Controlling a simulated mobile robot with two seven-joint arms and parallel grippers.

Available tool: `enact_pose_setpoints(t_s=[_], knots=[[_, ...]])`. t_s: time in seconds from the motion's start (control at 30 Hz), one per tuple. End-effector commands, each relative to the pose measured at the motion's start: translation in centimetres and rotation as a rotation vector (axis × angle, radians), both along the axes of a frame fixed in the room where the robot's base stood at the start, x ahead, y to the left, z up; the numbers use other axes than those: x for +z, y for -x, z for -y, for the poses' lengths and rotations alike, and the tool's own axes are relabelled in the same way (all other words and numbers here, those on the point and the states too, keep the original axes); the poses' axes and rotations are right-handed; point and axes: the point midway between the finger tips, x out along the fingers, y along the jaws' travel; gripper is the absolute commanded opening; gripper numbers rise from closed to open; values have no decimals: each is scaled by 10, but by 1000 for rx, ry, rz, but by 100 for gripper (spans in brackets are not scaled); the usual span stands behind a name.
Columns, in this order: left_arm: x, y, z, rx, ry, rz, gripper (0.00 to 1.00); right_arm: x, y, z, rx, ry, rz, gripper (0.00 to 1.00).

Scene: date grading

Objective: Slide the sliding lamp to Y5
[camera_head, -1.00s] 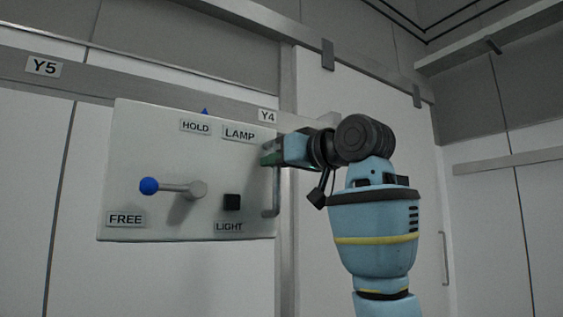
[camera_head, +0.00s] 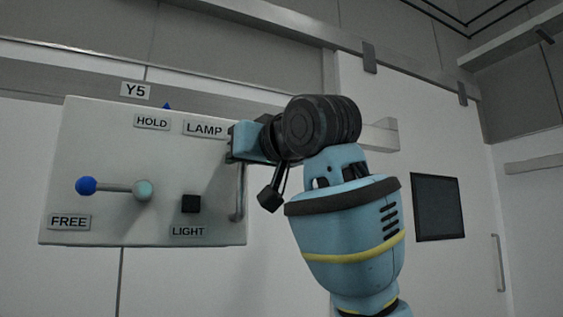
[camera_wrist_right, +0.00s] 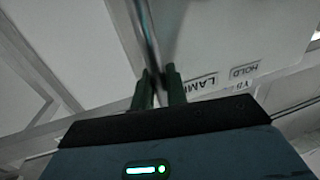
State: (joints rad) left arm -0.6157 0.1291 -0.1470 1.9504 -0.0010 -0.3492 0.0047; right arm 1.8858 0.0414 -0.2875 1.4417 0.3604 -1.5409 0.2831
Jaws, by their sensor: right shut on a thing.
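The sliding lamp (camera_head: 100,140) is a pale panel on a horizontal wall rail. Its blue pointer (camera_head: 166,105) sits just right of the Y5 label (camera_head: 136,90). Its lever, with a blue knob (camera_head: 86,185), points left, above the FREE label (camera_head: 69,221). A black button (camera_head: 191,203) is above the LIGHT label. My right gripper (camera_wrist_right: 160,75) is shut on the vertical bar handle (camera_wrist_right: 146,30) at the panel's right edge; the handle's lower part (camera_head: 239,197) shows in the head view. My left gripper is not in view.
The rail (camera_head: 380,135) shows to the right behind my right arm. A dark rectangular panel (camera_head: 438,208) is on the wall at right. The wall left of the lamp shows no obstacle.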

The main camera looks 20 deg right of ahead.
Motion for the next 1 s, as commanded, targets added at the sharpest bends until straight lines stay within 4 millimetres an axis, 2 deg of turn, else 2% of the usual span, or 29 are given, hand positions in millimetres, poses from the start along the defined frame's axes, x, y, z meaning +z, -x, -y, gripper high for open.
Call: enact_pose_setpoints(t_s=[0.03, 0.1, 0.3, 0.5, 0.83, 0.87, 0.97, 1.0], knots=[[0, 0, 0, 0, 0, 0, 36, 1, 2, -14, 3, 3, 2, 0], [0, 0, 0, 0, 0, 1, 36, 0, 3, -28, 3, 3, 1, 0], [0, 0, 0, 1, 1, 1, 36, 0, 5, -53, 0, 1, 1, 0], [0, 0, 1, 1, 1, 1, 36, 1, 5, -61, -2, -1, 1, 0], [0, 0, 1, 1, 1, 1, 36, 1, 5, -60, -3, -2, 2, 0], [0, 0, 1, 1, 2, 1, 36, 1, 5, -60, -3, -2, 2, 18], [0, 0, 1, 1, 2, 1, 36, 1, 5, -60, -3, -2, 2, 31], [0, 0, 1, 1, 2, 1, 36, 1, 5, -60, -3, -2, 2, 32]])
